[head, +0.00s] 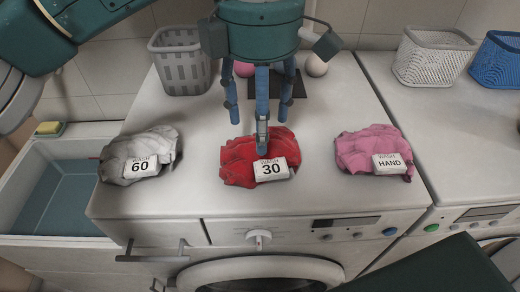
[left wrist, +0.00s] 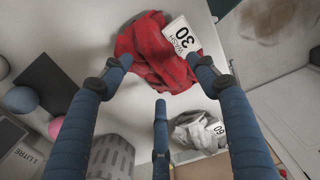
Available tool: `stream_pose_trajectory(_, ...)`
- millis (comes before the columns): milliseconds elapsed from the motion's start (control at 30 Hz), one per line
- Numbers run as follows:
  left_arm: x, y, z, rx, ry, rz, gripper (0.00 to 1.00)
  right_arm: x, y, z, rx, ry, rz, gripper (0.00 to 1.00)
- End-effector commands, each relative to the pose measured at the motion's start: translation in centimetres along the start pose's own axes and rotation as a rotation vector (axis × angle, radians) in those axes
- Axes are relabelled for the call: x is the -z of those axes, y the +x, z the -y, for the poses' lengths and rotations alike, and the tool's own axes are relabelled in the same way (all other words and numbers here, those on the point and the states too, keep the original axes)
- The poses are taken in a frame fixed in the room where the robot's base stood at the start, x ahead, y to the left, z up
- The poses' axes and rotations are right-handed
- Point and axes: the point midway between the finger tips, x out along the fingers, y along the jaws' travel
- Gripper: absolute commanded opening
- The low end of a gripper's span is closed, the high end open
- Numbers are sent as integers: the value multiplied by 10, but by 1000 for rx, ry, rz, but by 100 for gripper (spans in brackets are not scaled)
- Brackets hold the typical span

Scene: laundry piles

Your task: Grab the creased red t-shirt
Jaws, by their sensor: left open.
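The creased red t-shirt (head: 238,160) lies bunched on top of the washing machine, with a white tag reading "WASH 30" on its front. It also shows in the left wrist view (left wrist: 150,50), at the top, beyond my fingertips. My left gripper (head: 260,130) comes down from above and is over the back part of the shirt in the head view. Its fingers are spread, with nothing held between them. In the left wrist view the fingers (left wrist: 158,80) are apart, with two fingertips overlapping the shirt's outline. I cannot tell whether they touch it. My right gripper is not in view.
A white garment tagged "60" (head: 125,165) lies left and a pink one tagged "HAND" (head: 365,147) lies right. A grey basket (head: 180,62), balls (head: 316,66) and a dark flat item (head: 297,85) are behind. A sink (head: 55,195) is at the left.

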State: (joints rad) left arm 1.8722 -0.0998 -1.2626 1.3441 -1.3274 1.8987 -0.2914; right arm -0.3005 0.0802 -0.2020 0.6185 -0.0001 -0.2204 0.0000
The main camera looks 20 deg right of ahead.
Motion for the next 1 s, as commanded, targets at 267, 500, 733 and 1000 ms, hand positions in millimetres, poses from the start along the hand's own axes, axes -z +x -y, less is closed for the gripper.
stream_pose_trajectory(267, 0, 28, 0, 0, -1, 1, 59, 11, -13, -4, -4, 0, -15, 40)
stream_pose_trajectory(500, 0, 29, -1, -1, -1, 1, 51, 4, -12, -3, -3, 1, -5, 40)
stream_pose_trajectory(733, 0, 29, 0, 0, -1, 1, 6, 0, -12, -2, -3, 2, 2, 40)
stream_pose_trajectory(1000, 0, 29, -1, -1, -1, 2, 0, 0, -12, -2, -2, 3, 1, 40)
